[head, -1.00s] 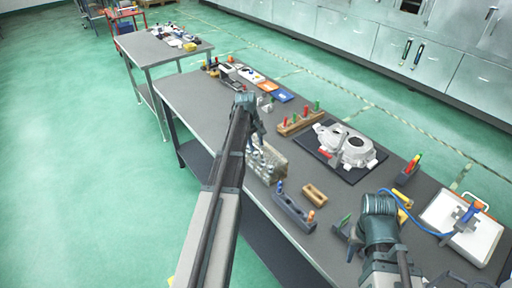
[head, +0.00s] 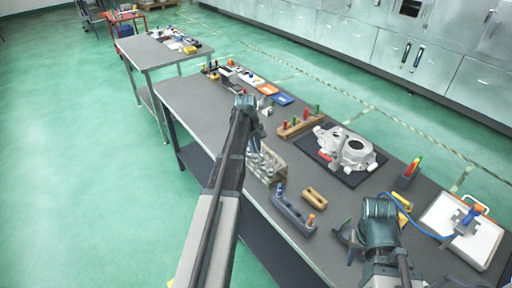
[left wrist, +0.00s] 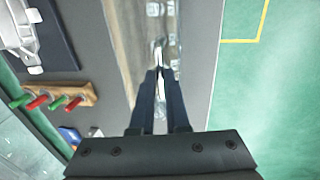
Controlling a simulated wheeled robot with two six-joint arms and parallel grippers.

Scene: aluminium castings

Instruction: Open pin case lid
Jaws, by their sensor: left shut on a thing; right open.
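The pin case (head: 272,169) is a pale, see-through box near the front edge of the long grey bench. My left arm hides part of it in the head view. My left gripper (head: 254,146) is at its far left end, pointing down. In the left wrist view the case (left wrist: 136,35) lies ahead, and the two fingers (left wrist: 159,72) are closed together on a small, bright part of the lid. I cannot tell how far the lid is raised. My right gripper (head: 347,238) is open and empty over the bench's front right part.
A grey block with a blue pin (head: 291,212) and a small wooden block (head: 314,197) stand right of the case. A wooden pin rack (head: 299,124) and an aluminium casting (head: 348,150) on a dark mat lie behind. A white board (head: 463,222) is at right.

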